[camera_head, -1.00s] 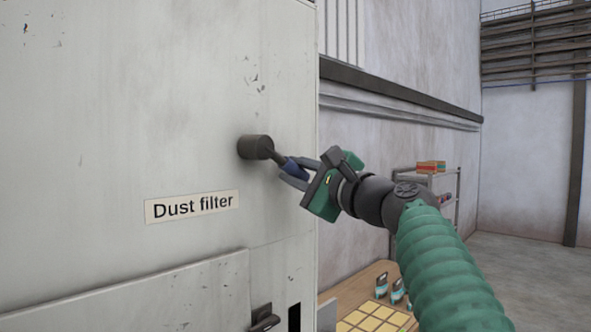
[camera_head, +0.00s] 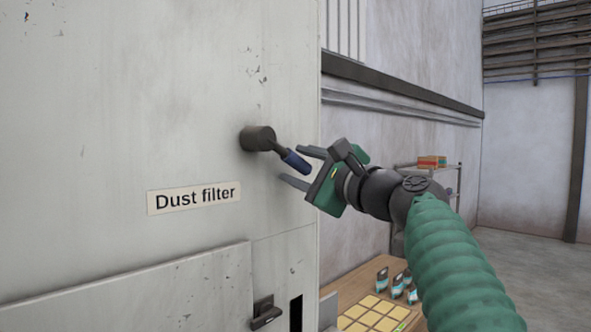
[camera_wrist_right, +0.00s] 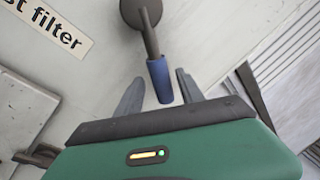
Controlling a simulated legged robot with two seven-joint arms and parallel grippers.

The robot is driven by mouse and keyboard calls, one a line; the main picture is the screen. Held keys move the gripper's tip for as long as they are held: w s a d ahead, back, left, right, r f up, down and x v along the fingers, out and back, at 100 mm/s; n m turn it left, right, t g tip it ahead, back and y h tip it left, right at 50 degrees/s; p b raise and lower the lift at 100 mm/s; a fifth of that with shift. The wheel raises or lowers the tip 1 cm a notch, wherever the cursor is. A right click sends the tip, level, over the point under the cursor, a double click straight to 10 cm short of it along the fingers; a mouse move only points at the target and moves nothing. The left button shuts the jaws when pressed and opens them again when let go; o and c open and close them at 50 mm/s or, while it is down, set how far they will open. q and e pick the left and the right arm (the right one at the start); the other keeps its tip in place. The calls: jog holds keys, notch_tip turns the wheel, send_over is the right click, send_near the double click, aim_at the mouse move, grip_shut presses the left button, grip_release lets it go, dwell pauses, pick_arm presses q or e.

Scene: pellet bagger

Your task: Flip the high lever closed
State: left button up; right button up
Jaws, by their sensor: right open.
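The high lever (camera_head: 278,148) sits on the pale cabinet above the "Dust filter" label (camera_head: 195,198). It has a dark round hub, a dark arm and a blue grip, and it slants down to the right. My right gripper (camera_head: 294,167) is open at the grip's right side. In the right wrist view the blue grip (camera_wrist_right: 160,80) points toward the gripper (camera_wrist_right: 157,88), its end lying between the two spread fingers. Neither finger clearly touches it. My left gripper is not in view.
A lower dark latch (camera_head: 265,314) is on the cabinet below. A wooden table (camera_head: 350,288) with yellow squares and several small bags stands at the lower right. A shelf with boxes (camera_head: 432,162) is behind. Open floor lies at the far right.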

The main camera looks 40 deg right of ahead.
jog(key=s+a+f+b, duration=0.1)
jog(key=s+b, duration=0.4)
jog(key=s, duration=1)
jog(key=shift+s+a+f, duration=0.15)
jog(key=shift+s+f, duration=0.1)
jog(key=shift+f, duration=0.4)
